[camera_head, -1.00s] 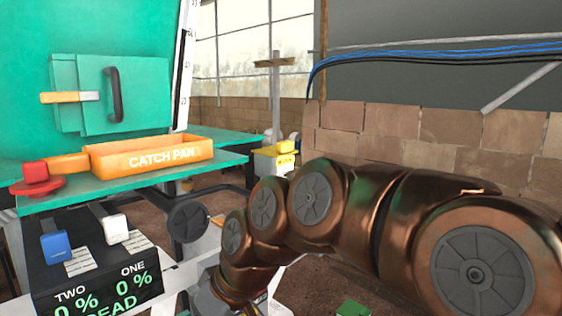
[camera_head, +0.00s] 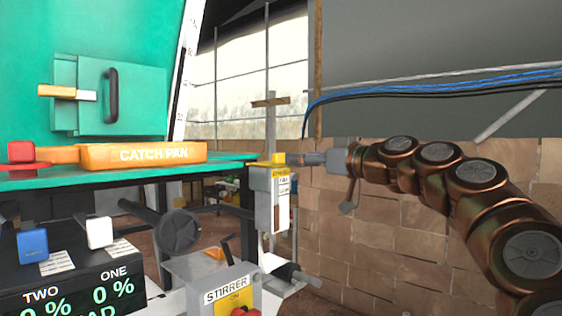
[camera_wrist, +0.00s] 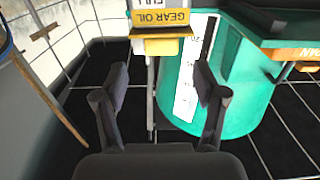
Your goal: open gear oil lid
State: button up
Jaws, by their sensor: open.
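The gear oil box (camera_head: 272,205) is a narrow grey-white box on a post, right of the green bench. Its yellow lid (camera_head: 265,164) is on top and looks closed, with a yellow block on it (camera_head: 279,158). In the wrist view the yellow GEAR OIL label (camera_wrist: 162,17) appears upside down, with the yellow block (camera_wrist: 155,47) below it. My gripper (camera_head: 294,159) is just right of the lid, at about its height. In the wrist view its fingers (camera_wrist: 160,85) are spread and empty, with the block ahead between them. I cannot tell whether they touch it.
The orange catch pan (camera_head: 190,153) sits on the green bench (camera_head: 130,175) at left, beside a red knob (camera_head: 22,152). A grey stirrer box (camera_head: 215,280) stands low in front. A brick wall (camera_head: 400,245) lies behind my arm. The space between wall and bench is narrow.

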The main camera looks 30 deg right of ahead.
aim_at(283, 157)
jog(key=p+x, duration=0.1)
jog(key=x, duration=0.6)
jog(key=shift+w+a+p, duration=0.1)
jog(key=shift+w+p, duration=0.1)
jog(key=shift+p, duration=0.1)
grip_shut()
dwell(0.4)
